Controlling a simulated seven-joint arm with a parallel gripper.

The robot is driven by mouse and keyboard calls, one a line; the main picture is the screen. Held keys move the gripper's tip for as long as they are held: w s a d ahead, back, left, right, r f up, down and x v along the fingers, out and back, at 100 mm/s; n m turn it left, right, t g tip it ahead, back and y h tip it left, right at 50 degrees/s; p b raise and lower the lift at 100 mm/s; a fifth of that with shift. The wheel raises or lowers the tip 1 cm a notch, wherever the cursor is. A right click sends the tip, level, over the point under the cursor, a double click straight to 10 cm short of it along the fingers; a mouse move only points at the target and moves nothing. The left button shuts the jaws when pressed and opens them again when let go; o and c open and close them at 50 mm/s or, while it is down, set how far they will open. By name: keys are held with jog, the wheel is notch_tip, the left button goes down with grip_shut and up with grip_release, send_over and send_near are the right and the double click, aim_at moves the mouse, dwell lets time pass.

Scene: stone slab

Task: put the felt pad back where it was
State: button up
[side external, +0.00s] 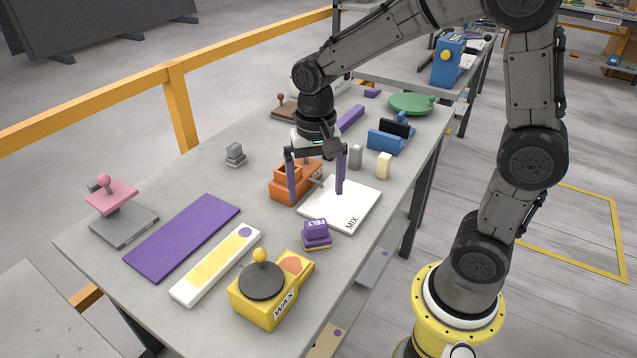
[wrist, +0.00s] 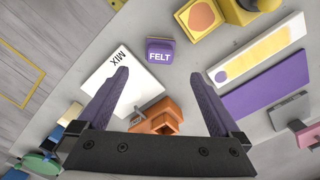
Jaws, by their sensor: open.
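The felt pad (side external: 316,234), a small purple block marked FELT, sits on the slab near its front edge, between the white MIX board and the yellow WAX box. In the wrist view the felt pad (wrist: 160,52) lies beyond my fingertips, roughly centred between them. My gripper (side external: 316,196) is open and empty, pointing down above the orange device and the MIX board. Its purple fingers also show in the wrist view (wrist: 160,74). Nothing is between the fingertips. No marked spot for the pad can be made out for certain.
The white MIX board (side external: 345,212) and an orange device (side external: 283,188) lie below my gripper. The yellow WAX box (side external: 268,305), a white-and-yellow strip (side external: 212,268) and a flat purple mat (side external: 182,237) are toward the front left. Small cylinders and blue holders (side external: 388,142) stand behind.

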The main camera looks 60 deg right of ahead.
jog(key=s+r+n+t, duration=0.2)
jog(key=s+r+n, duration=0.2)
jog(key=s, duration=0.3)
jog(key=s+r+n+t, duration=0.3)
jog(key=s+n, duration=0.2)
jog(key=s, duration=0.2)
jog(key=shift+s+r+t, duration=0.3)
jog(key=shift+r, duration=0.1)
